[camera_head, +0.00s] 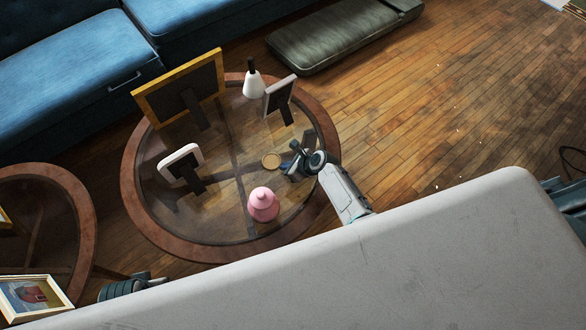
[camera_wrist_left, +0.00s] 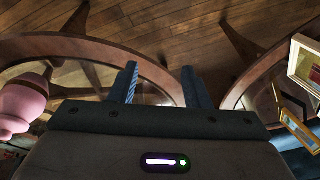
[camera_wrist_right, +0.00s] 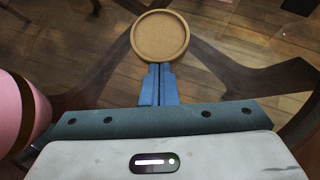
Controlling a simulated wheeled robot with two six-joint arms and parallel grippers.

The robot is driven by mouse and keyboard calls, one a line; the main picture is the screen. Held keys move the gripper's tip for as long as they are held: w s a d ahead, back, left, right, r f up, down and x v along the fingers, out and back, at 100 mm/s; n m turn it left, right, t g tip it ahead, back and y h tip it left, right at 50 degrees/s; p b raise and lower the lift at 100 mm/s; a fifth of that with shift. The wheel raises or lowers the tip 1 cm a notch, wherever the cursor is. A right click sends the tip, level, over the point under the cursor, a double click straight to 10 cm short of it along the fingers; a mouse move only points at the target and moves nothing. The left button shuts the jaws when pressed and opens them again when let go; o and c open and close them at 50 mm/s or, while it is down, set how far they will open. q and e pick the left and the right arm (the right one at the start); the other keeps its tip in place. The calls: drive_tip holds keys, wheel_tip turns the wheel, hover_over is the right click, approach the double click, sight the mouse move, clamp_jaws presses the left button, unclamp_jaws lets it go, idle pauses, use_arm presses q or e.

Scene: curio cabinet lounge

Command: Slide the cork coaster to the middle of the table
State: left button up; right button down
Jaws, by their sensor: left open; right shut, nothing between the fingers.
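The round tan cork coaster (camera_head: 271,160) lies on the glass top of the round table (camera_head: 133,200), a little right of the table's middle. In the right wrist view the coaster (camera_wrist_right: 160,37) is directly ahead of the fingertips. My right gripper (camera_head: 290,168) is shut and empty, just right of the coaster, with its fingertips (camera_wrist_right: 159,70) at the coaster's near edge; I cannot tell whether they touch. My left gripper (camera_wrist_left: 159,75) is open and empty in the left wrist view, by the table's wooden rim (camera_wrist_left: 75,45). In the head view it is mostly hidden.
A pink lidded jar (camera_head: 263,205) stands near the coaster. A small white frame (camera_head: 181,161), a large gold frame (camera_head: 182,88), a white-and-black bottle (camera_head: 253,83) and a grey-white frame (camera_head: 279,98) stand around the tabletop. A second round table (camera_head: 80,205) is at left.

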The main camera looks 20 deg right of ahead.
sight(264, 157)
drive_tip(key=w+a, duration=0.5)
drive_tip(key=shift+w, duration=0.35)
drive_tip(key=w+a+b, duration=0.2)
drive_tip(key=w+a, duration=0.2)
drive_tip(key=shift+w+f, duration=0.1)
drive_tip(key=shift+w+a, duration=0.1)
drive_tip(key=shift+w, duration=0.1)
use_arm(q)
drive_tip(key=v, duration=0.6)
drive_tip(key=shift+w+r, duration=0.25)
drive_tip(key=shift+w, duration=0.05)
drive_tip(key=shift+d+f, duration=0.1)
use_arm(e)
drive_tip(key=shift+s, duration=0.1)
